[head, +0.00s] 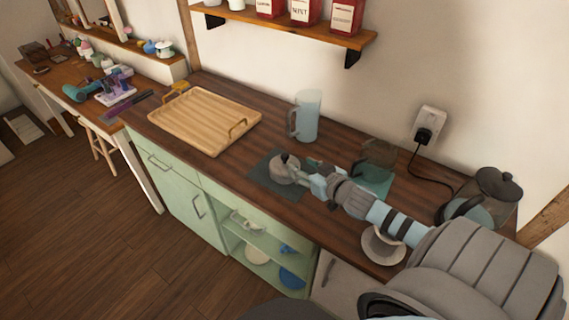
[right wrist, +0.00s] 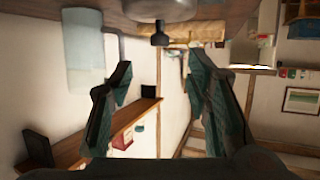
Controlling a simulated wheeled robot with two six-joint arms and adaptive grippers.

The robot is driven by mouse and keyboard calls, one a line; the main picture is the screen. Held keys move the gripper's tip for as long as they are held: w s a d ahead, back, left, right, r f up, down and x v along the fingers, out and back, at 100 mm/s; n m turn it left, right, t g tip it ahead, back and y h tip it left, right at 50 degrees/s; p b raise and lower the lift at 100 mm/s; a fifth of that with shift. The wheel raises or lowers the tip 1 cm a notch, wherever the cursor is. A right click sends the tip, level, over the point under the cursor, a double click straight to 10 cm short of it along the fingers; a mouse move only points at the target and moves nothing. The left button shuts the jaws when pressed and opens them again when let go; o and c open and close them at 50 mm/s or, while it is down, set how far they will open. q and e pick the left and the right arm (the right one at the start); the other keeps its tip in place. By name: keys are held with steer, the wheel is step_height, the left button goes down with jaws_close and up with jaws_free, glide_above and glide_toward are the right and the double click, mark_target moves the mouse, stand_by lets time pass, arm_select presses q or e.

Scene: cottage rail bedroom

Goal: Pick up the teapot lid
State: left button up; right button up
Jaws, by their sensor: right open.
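The teapot lid (head: 285,172) is a pale grey round piece with a dark knob on top, lying on a dark square mat (head: 262,172) on the wooden counter. My right gripper (head: 309,183) is close beside it, on its right side; contact cannot be told from the head view. In the right wrist view the open fingers (right wrist: 163,92) are empty, and the lid (right wrist: 160,11) shows past their tips at the top, its dark knob pointing down in the picture. A glass pot (head: 379,158) stands behind my right arm, partly hidden. My left gripper is not in view.
A light blue jug (head: 307,116) stands behind the lid and a wooden tray (head: 205,120) lies to the left. A cup on a saucer (head: 382,247) is near the counter's front edge, below my arm. A kettle (head: 497,190) is at the right. A shelf (head: 290,27) hangs above.

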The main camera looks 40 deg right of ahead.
mark_target(286, 157)
steer(key=b+x, duration=0.4)
steer(key=x, duration=0.6)
steer(key=shift+w+f, duration=0.25)
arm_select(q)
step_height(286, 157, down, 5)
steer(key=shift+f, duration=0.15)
arm_select(e)
steer(key=shift+w, duration=0.1)
steer(key=shift+r, duration=0.1)
jaws_close()
